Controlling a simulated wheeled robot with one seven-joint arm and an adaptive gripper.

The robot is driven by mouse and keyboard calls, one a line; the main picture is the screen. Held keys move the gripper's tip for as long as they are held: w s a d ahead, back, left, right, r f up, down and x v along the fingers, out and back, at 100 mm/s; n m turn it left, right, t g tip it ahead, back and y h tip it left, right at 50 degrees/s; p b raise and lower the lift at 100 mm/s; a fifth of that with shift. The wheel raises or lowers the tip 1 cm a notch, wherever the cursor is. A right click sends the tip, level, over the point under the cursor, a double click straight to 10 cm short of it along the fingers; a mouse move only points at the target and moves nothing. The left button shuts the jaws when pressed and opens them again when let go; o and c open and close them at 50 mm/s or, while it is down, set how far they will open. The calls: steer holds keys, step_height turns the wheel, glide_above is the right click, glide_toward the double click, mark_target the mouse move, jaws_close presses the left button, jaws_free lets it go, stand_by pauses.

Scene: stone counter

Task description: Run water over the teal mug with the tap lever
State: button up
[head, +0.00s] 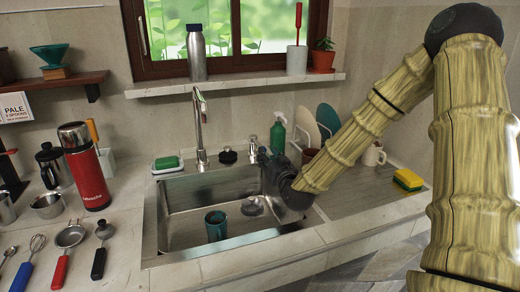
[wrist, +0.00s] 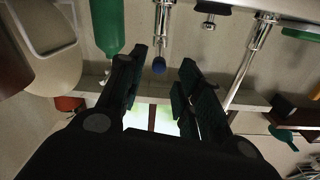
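The teal mug (head: 216,226) stands upright in the front left of the steel sink (head: 180,200). The chrome tap (head: 200,135) rises behind the sink and also shows in the wrist view (wrist: 250,62). No water is visible from it. My gripper (head: 262,157) is at the sink's back right, right of the tap. In the wrist view my gripper (wrist: 164,68) is open, with its dark fingers apart. In the head view the lever is partly hidden by my gripper.
A green bottle (head: 278,137) stands close behind my gripper. Plates (head: 327,118), a pale mug (head: 373,154) and a sponge (head: 408,180) are on the right. A green sponge in a dish (head: 167,163) and a red flask (head: 87,170) are left. The basin is mostly clear.

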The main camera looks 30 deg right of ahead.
mark_target(260, 144)
steer(key=x, duration=0.9)
jaws_close()
